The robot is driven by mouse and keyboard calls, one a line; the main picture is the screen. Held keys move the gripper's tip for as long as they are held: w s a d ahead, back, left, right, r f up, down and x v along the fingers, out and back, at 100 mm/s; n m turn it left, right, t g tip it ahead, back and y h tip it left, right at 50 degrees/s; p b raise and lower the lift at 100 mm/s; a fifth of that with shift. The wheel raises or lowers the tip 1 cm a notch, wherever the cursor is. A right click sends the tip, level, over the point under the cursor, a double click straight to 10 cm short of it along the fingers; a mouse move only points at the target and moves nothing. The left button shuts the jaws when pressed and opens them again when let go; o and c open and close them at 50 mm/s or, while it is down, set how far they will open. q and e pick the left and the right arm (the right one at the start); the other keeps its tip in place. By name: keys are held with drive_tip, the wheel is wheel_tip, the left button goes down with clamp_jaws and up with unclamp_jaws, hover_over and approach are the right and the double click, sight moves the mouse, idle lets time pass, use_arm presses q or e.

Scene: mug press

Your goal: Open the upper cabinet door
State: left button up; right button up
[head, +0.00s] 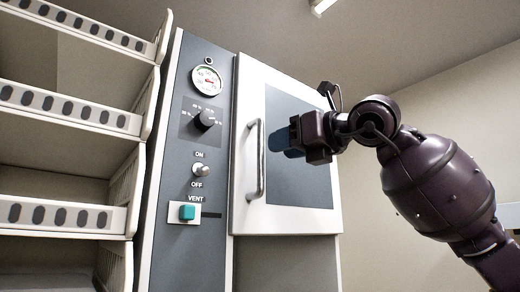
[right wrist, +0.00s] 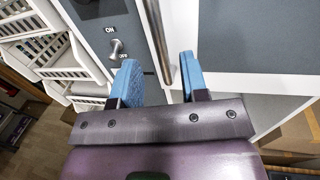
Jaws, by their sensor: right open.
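The upper cabinet door (head: 310,190) is white with a grey panel and looks shut. Its vertical metal bar handle (head: 255,160) is on the door's left side. My right gripper (head: 277,140) is open, with blue finger pads, just right of the handle and in front of the door in the head view. In the right wrist view the handle (right wrist: 158,40) lines up with the gap between the two fingers of the right gripper (right wrist: 158,78). No grip on the handle shows, and I cannot tell whether a finger touches it. My left gripper is not in view.
Left of the door is a grey control panel with a gauge (head: 207,79), a black knob (head: 205,120), an on/off switch (head: 202,170) and a teal vent button (head: 187,212). White shelving (head: 70,110) stands farther left. In the wrist view a cardboard box (right wrist: 295,135) shows low at the right.

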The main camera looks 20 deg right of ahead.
sight(263, 151)
drive_tip(key=p+x, duration=0.1)
drive_tip(key=x, duration=0.5)
drive_tip(key=shift+w+a, duration=0.15)
drive_tip(key=shift+w, duration=0.05)
clamp_jaws()
